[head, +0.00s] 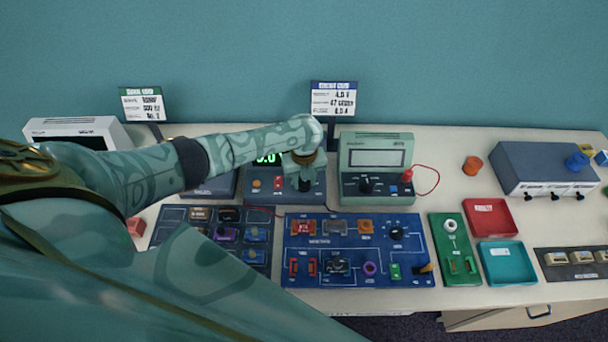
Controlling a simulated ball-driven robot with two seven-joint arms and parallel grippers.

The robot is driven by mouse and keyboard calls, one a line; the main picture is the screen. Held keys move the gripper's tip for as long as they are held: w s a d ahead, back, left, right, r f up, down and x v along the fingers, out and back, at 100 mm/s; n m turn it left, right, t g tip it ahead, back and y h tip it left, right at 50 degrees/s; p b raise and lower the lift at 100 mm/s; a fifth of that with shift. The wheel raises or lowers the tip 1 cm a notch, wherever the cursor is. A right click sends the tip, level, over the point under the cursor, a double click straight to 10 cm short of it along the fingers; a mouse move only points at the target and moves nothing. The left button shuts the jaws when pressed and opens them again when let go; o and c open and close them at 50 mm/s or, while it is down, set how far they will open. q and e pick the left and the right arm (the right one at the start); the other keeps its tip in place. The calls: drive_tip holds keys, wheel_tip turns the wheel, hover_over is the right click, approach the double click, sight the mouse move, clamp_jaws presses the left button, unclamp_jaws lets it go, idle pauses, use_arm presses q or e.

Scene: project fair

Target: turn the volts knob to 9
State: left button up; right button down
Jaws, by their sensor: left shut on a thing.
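A dark power supply (262,196) stands at the back middle of the table, with a green lit display (267,157) partly covered by my arm; only part of its number shows, ending in "0". Its front has an orange button and a red switch. My left gripper (305,182) reaches down onto the right side of this front and is shut on a knob there, which I take to be the volts knob. The gripper hides the knob, so its pointer and scale cannot be read. My right gripper is not in view.
A green-grey meter (376,192) with a red lead stands close on the right of my gripper. A blue circuit board (357,277) lies in front. A red tray (490,218), a teal tray (507,263) and a grey-blue box (535,166) are to the right. Upright cards (333,99) stand behind.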

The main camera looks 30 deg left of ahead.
use_arm(q)
drive_tip(key=o, duration=1)
drive_tip(key=shift+c, duration=0.2)
wheel_tip(320, 180, up, 16)
drive_tip(key=p, duration=0.4)
drive_tip(key=shift+r, duration=0.15)
